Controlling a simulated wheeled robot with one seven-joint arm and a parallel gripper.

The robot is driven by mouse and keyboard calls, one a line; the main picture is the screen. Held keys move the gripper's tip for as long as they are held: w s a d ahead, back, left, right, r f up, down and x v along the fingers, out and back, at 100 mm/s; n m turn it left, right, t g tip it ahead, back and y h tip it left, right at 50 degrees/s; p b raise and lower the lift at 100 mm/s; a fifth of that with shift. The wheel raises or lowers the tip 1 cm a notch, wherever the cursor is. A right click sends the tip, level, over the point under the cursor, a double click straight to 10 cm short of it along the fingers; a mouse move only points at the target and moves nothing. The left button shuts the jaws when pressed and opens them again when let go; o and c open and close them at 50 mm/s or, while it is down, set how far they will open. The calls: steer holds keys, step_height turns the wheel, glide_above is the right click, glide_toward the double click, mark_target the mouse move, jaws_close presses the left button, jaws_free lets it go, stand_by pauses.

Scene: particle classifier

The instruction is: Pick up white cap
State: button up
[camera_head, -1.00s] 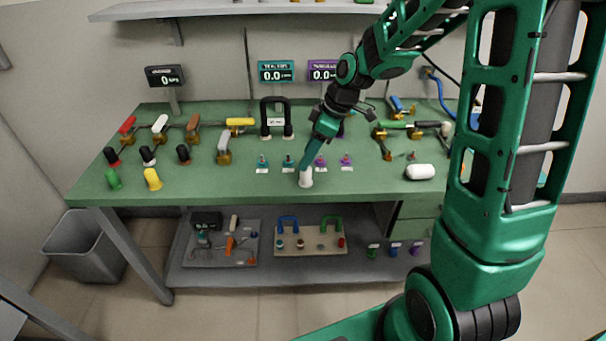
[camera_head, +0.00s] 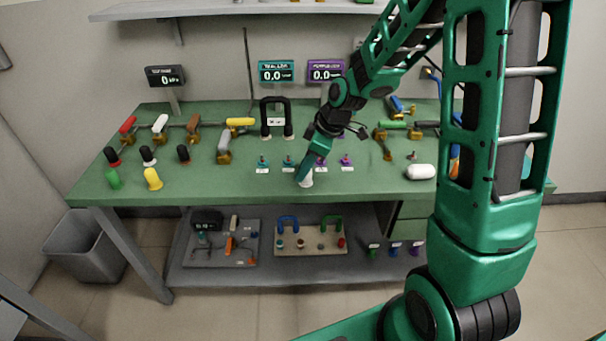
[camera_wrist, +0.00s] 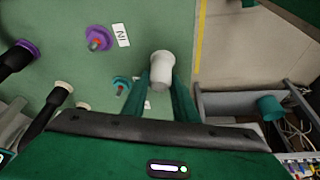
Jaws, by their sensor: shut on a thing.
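The white cap (camera_head: 308,181) is a small white cylinder at the front middle of the green bench. In the wrist view the white cap (camera_wrist: 161,70) shows with a wider rim at its far end, between my two green fingers. My gripper (camera_head: 303,175) is shut on it, reaching down at a slant from the upper right. In the wrist view my gripper (camera_wrist: 161,84) has a finger along each side of the cap. The head view does not clearly show whether the cap touches the bench top.
Small teal (camera_head: 289,161) and purple (camera_head: 346,160) fittings stand just behind the cap. A white capsule-shaped piece (camera_head: 421,172) lies to the right. Yellow (camera_head: 153,179) and green (camera_head: 112,179) caps stand at the left. The bench's front edge is close by.

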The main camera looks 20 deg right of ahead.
steer(key=shift+r, duration=0.45)
step_height(320, 180, up, 4)
steer(key=shift+a+f, duration=0.1)
steer(key=shift+f, duration=0.1)
steer(key=s+a+r, duration=0.4)
steer(key=a+r, duration=0.2)
steer(key=a, duration=0.4)
steer(key=shift+s+a+r, duration=0.25)
steer(key=shift+s, duration=0.05)
steer(key=shift+r, duration=2.3)
step_height(320, 180, up, 3)
